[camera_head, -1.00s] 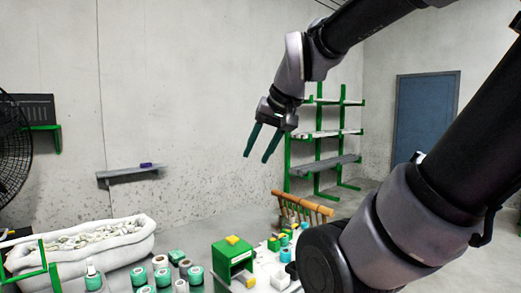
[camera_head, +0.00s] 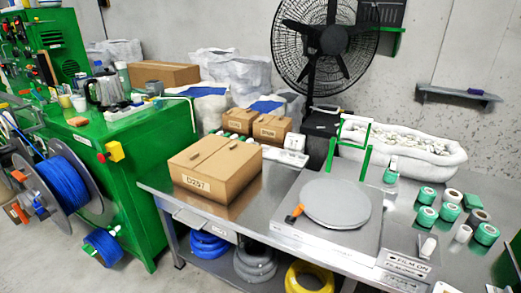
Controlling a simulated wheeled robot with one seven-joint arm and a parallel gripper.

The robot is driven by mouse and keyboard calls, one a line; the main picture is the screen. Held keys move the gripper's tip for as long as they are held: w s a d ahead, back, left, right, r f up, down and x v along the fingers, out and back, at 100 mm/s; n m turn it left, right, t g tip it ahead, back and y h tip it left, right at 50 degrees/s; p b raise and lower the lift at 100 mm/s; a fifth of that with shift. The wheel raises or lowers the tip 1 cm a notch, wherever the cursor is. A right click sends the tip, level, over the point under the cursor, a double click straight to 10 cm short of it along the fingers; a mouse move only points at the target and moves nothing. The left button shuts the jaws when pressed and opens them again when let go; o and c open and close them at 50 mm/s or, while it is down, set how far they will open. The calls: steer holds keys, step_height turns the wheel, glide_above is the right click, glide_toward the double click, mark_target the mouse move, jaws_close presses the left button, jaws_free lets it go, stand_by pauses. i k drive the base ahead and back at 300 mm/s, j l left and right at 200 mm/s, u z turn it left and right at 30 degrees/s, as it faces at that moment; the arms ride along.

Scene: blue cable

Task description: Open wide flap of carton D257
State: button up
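The carton D257 (camera_head: 235,185) is a brown cardboard box at the left end of the steel table, with its label on the side facing me. Its top looks closed, with a seam across it and small dark marks on the top panels. The far and right sides are partly out of sight. My gripper is not in view at this moment.
A round grey plate (camera_head: 335,203) with an orange-handled tool (camera_head: 295,213) lies right of the carton on the steel table (camera_head: 265,195). Smaller cartons (camera_head: 272,128) stand behind. A green machine (camera_head: 150,140) is at left. Tape rolls (camera_head: 426,217) stand at right.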

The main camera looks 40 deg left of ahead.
mark_target(223, 164)
steer(key=u, duration=2.1)
steer(key=i+j, duration=0.35)
steer(key=i, duration=0.15)
steer(key=i+j, duration=0.4)
steer(key=i, duration=0.1)
